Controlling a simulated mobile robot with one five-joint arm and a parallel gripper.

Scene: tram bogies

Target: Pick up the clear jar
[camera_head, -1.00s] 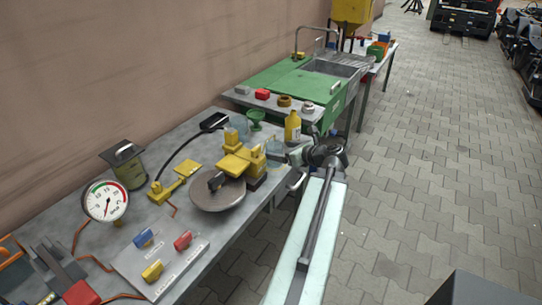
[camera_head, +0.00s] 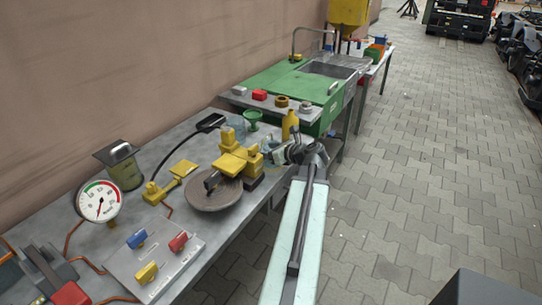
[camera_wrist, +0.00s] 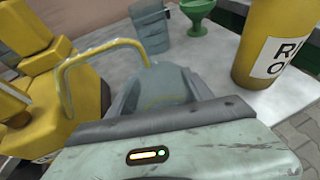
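The clear jar (camera_wrist: 101,47) is hard to make out. In the wrist view its see-through rim shows as a curved, yellow-tinted outline just ahead and left of my gripper (camera_wrist: 162,84). My gripper's grey fingers look apart, with a gap between them. In the head view my gripper (camera_head: 274,157) is at the bench's right edge, close beside the yellow machine and the yellow bottle. The jar is mostly hidden there. I cannot tell whether the fingers touch the jar.
A yellow bottle (camera_head: 290,125) stands behind my gripper. A bluish see-through container (camera_wrist: 151,25) and a green funnel (camera_head: 252,119) stand farther back. A yellow machine with a round disc (camera_head: 213,196) is at the left.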

